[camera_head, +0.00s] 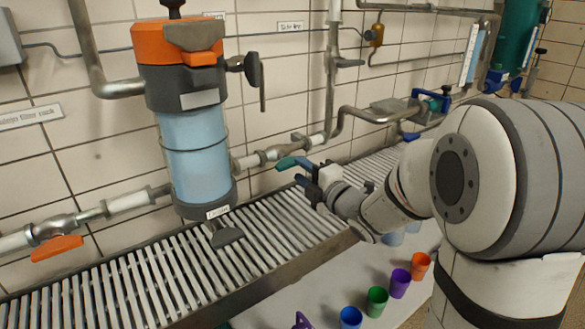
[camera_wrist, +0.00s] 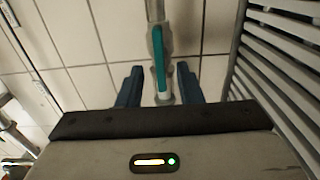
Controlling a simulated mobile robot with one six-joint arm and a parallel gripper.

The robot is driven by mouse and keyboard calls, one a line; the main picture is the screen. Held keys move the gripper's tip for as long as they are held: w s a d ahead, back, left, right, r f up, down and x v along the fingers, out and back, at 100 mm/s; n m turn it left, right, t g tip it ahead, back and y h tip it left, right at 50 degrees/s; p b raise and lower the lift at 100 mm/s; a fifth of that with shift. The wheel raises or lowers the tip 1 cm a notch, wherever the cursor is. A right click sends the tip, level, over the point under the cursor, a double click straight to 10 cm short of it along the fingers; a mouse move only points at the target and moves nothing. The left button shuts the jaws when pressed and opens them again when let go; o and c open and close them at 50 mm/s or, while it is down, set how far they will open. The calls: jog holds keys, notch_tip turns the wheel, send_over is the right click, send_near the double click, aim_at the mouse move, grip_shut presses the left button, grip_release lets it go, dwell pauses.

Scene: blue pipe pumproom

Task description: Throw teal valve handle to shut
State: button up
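The teal valve handle (camera_head: 288,162) sits on the pipe valve (camera_head: 272,154) to the right of the blue filter housing. In the wrist view the teal handle (camera_wrist: 158,58) is a slim bar running roughly in line with the pipe (camera_wrist: 155,10). My gripper (camera_head: 304,173) is at the handle's near side. In the wrist view my gripper (camera_wrist: 160,77) is open, with one dark blue finger on each side of the handle's lower end. Gaps show between the handle and both fingers. In the head view the gripper partly hides the handle's right end.
A blue filter housing (camera_head: 195,155) with an orange top stands left of the valve. A slatted metal shelf (camera_head: 150,275) runs below the pipes. An orange handle (camera_head: 57,248) is on the left pipe. Several coloured cups, including a green one (camera_head: 376,301), stand below the shelf.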

aim_at(294, 165)
jog(key=x, duration=0.5)
jog(key=shift+w, duration=0.1)
